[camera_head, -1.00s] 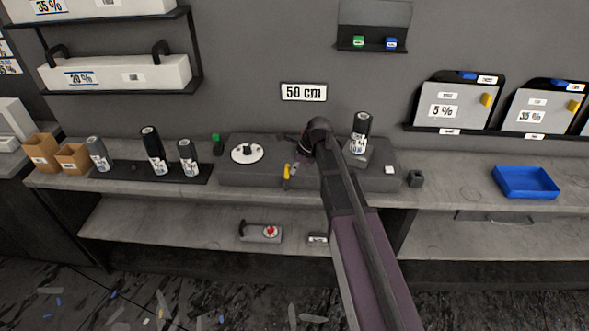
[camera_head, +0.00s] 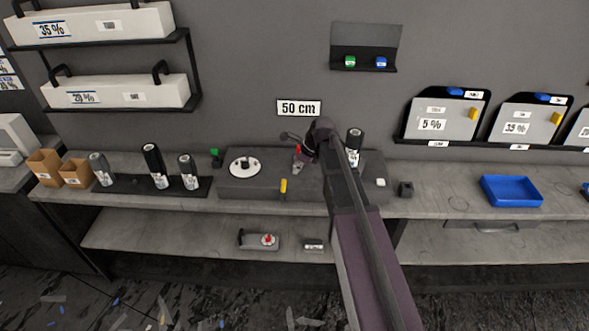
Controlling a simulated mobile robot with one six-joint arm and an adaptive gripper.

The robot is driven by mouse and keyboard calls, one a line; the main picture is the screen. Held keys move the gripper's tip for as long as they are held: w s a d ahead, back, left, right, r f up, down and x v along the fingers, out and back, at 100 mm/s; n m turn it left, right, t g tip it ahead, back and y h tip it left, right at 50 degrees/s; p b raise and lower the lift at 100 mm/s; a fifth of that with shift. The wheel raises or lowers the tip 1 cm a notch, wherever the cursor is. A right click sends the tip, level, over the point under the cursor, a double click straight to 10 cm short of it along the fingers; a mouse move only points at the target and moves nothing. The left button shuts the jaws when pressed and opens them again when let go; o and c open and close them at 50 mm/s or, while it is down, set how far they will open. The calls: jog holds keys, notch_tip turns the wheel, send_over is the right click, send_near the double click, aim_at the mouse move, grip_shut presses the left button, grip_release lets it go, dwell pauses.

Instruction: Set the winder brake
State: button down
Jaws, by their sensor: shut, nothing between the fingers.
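The winder (camera_head: 228,188) is a long dark grey unit on the bench, with a white disc (camera_head: 244,168) on its left part. A yellow lever or handle (camera_head: 283,186) stands at its front edge. A small red-topped part (camera_head: 298,152) with a pale lower end is behind it; I cannot tell which of the two is the brake. My gripper (camera_head: 290,137) is shut and empty, small and dark, just above and behind the red-topped part. They look apart, though depth is hard to judge. My arm hides the winder's right middle.
A dark roll (camera_head: 354,146) stands at the winder's right end. Several rolls stand on a black mat (camera_head: 128,189) at left. A blue tray (camera_head: 512,190) is on the right. A device with a red knob (camera_head: 268,240) is on the lower shelf.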

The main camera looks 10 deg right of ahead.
jog(key=shift+p+v, duration=0.55)
jog(key=shift+v, duration=0.35)
jog(key=shift+s, duration=0.1)
jog(key=s+d+f+n+h+b, duration=0.1)
jog(key=s+d+n+h, duration=0.1)
jog(key=s+n, duration=0.8)
jog(key=s+d+f+n+g+h+b, duration=0.1)
jog(key=s+d+f+n+h, duration=0.1)
jog(key=s+n, duration=0.9)
jog(key=shift+d+f+n+h, duration=0.2)
jog(key=shift+n+h, duration=0.1)
jog(key=shift+n, duration=0.4)
